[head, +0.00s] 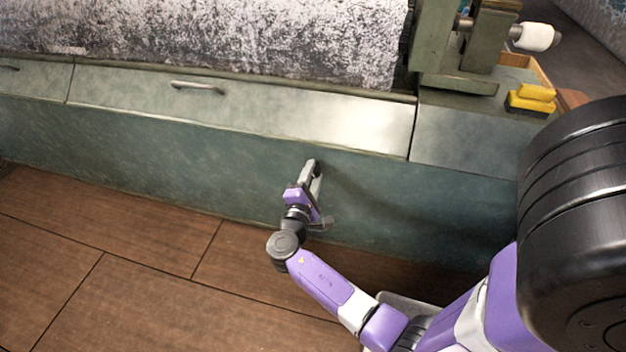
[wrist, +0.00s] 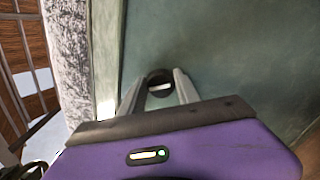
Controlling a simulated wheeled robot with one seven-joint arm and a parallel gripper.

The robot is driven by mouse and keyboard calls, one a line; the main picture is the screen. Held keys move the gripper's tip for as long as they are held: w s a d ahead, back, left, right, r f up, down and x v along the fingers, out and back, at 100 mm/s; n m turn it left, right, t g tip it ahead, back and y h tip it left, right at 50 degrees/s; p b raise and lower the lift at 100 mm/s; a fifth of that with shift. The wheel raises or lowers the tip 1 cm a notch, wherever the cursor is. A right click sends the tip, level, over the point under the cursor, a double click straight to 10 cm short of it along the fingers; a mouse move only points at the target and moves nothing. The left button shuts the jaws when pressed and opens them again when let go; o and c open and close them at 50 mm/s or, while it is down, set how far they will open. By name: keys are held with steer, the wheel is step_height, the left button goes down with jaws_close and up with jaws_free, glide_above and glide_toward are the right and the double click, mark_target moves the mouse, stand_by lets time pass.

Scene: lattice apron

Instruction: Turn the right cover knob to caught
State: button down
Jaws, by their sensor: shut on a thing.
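The right cover knob (wrist: 154,76) is a small dark round knob on the green front panel, seen in the wrist view with a pale patch at its middle. My gripper (wrist: 159,88) has one pale finger on each side of it and is shut on it. In the head view my gripper (head: 314,167) reaches the front panel (head: 150,150) below the cover (head: 300,115), and it hides the knob. The knob's pointer or any marked position cannot be made out.
The cover has a bar handle (head: 197,87). A mottled grey-white roll (head: 220,35) lies behind it. A green machine frame (head: 455,75), a yellow block (head: 530,98) and a white roller end (head: 535,37) stand at right. The brown tiled floor (head: 120,240) in front is clear.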

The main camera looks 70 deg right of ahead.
steer(key=m+b, duration=0.1)
steer(key=m, duration=0.1)
steer(key=m+b, duration=0.2)
steer(key=shift+f+m, duration=0.2)
steer(key=shift+m, duration=0.2)
stand_by(0.4)
steer(key=c, duration=0.9)
jaws_free()
steer(key=shift+r, duration=0.1)
steer(key=shift+s+a+p, duration=0.2)
steer(key=shift+a+p, duration=0.3)
steer(key=shift+a, duration=1.45)
steer(key=shift+s+a+p, duration=0.15)
steer(key=shift+a+p, duration=0.35)
steer(key=shift+a, duration=1.45)
